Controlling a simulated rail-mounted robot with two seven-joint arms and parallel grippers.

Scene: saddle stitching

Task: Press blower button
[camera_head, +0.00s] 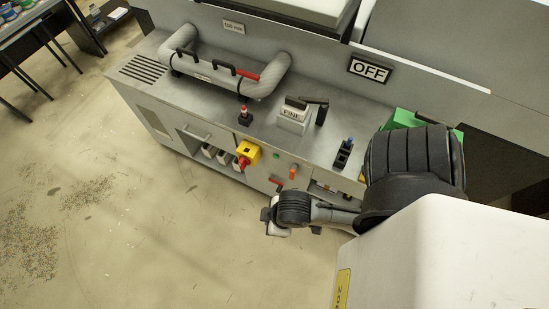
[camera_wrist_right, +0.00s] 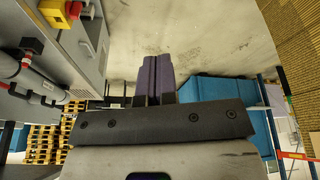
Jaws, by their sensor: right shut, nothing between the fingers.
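The grey machine (camera_head: 215,95) carries several controls on its front. A yellow box with a red knob (camera_head: 246,155) sits at the front edge. To its right are a small green button (camera_head: 278,156), an orange switch (camera_head: 293,173) and a red handle (camera_head: 276,182). I cannot tell which control is the blower button. My right gripper (camera_head: 270,214) is in front of the panel, below these controls and apart from them. In the right wrist view its purple fingers (camera_wrist_right: 155,77) are together and empty, with the yellow box (camera_wrist_right: 82,25) at upper left. My left gripper is not in view.
An OFF sign (camera_head: 369,69) is on the machine's back wall. A pipe with handles (camera_head: 215,72), a block marked FINE (camera_head: 294,113) and a blue-topped lever (camera_head: 345,150) stand on the top. The floor (camera_head: 130,230) in front is clear. A blue object (camera_wrist_right: 215,88) shows beyond the fingers.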

